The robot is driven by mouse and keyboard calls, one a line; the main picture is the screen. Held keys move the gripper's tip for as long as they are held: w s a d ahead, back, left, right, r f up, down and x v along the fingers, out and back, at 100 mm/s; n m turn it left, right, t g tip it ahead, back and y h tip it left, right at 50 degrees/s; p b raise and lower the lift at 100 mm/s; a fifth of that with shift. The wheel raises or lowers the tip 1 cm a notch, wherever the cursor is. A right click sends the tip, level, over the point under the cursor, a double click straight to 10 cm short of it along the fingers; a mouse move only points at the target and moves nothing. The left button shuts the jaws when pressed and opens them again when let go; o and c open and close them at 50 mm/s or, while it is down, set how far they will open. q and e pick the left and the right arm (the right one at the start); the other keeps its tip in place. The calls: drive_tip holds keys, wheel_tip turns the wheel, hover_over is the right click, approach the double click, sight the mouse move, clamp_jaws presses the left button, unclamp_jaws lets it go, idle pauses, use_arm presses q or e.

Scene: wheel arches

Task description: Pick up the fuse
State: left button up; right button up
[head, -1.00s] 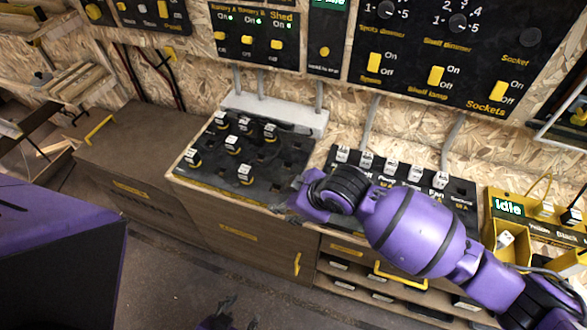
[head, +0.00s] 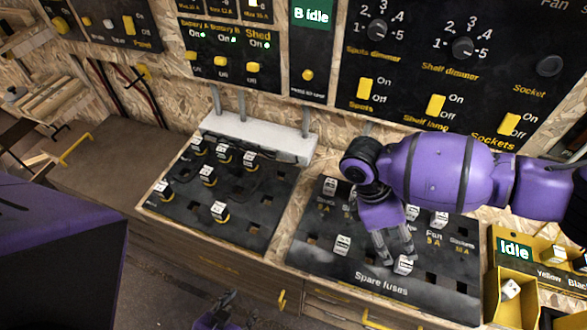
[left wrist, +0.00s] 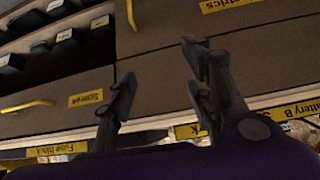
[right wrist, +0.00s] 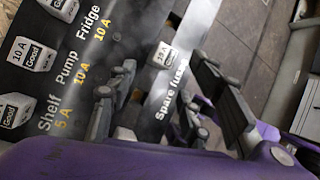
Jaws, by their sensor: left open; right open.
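White labelled fuses stand in the black fuse panel (head: 330,262). One spare fuse (head: 403,265) stands near the "Spare fuses" lettering, and another (head: 342,243) is to its left. My right gripper (head: 393,256) is open and points down at the panel, right by the first spare fuse. In the right wrist view this fuse (right wrist: 160,60) shows beyond and between the open fingertips (right wrist: 165,80), with no finger closed on it. My left gripper (head: 222,312) is low at the front, away from the panel; its fingers (left wrist: 160,75) are open and empty in the left wrist view.
A black board (head: 235,190) with several yellow-based fuses stands left of the panel. A yellow bin unit (head: 512,285) with an "Idle" display is at the right. Switch boards (head: 455,70) hang on the wall behind. Drawers (left wrist: 200,40) face my left gripper.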

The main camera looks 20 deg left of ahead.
sight(402, 259)
drive_tip(key=shift+w+d+f, duration=0.3)
drive_tip(key=shift+w+f, duration=0.15)
drive_tip(key=shift+f, duration=0.05)
drive_tip(key=shift+s+d+f, duration=0.35)
drive_tip(key=shift+f, duration=0.15)
drive_tip(key=shift+s+d+f, duration=0.35)
drive_tip(key=shift+f, duration=0.15)
drive_tip(key=x, duration=0.3)
drive_tip(key=shift+w+f, duration=0.1)
drive_tip(key=shift+f, duration=0.25)
drive_tip(key=shift+d+f, duration=0.2)
drive_tip(key=shift+d, duration=0.05)
drive_tip(key=c, duration=0.4)
use_arm(q)
drive_tip(key=shift+s+f, duration=0.15)
drive_tip(key=shift+s, duration=0.05)
use_arm(e)
clamp_jaws()
drive_tip(key=shift+r, duration=0.1)
